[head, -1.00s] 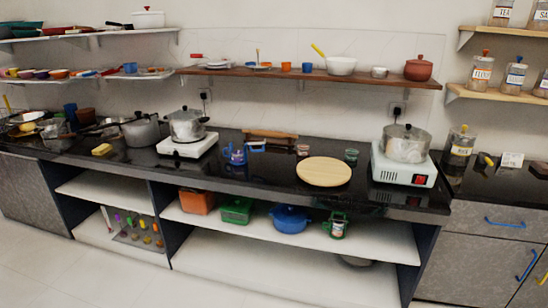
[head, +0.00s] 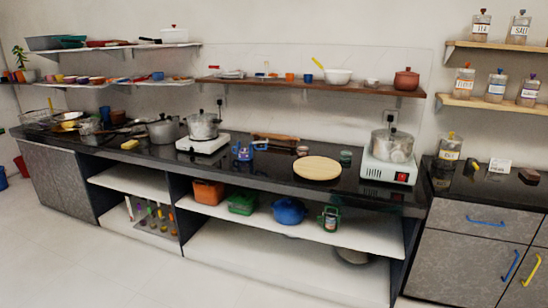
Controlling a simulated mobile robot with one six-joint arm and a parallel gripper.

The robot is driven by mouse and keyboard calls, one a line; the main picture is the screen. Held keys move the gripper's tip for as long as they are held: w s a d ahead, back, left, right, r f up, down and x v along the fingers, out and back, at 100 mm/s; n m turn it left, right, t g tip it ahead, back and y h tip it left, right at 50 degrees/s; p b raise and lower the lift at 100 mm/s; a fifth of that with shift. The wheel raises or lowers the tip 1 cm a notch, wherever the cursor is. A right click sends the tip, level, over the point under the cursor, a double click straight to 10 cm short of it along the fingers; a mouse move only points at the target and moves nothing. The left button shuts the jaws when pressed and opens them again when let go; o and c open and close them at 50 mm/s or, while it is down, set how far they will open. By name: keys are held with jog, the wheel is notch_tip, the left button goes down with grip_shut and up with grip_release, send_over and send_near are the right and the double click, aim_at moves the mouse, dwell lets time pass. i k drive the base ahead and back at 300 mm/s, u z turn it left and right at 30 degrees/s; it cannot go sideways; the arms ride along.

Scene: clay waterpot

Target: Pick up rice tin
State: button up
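I cannot tell for certain which container is the rice tin. A green tin-like container (head: 330,218) stands on the shelf under the counter, right of a blue pot. Several labelled jars stand on the upper right shelves, among them a tea jar (head: 480,26) and a salt jar (head: 519,28). My gripper is not in view.
The long black counter (head: 215,166) carries pots, a round wooden board (head: 317,168) and a white stove (head: 390,168). The shelf below holds an orange box (head: 208,192), a green box (head: 242,203) and a blue pot (head: 289,211). The pale floor in front (head: 110,265) is clear.

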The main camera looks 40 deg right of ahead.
aim_at(301, 151)
jog(key=z, duration=0.1)
jog(key=k, duration=0.1)
jog(key=z, duration=0.2)
jog(key=i, duration=0.8)
jog(key=z, duration=0.25)
jog(key=k, duration=0.95)
jog(key=z, duration=0.15)
jog(key=i, duration=0.55)
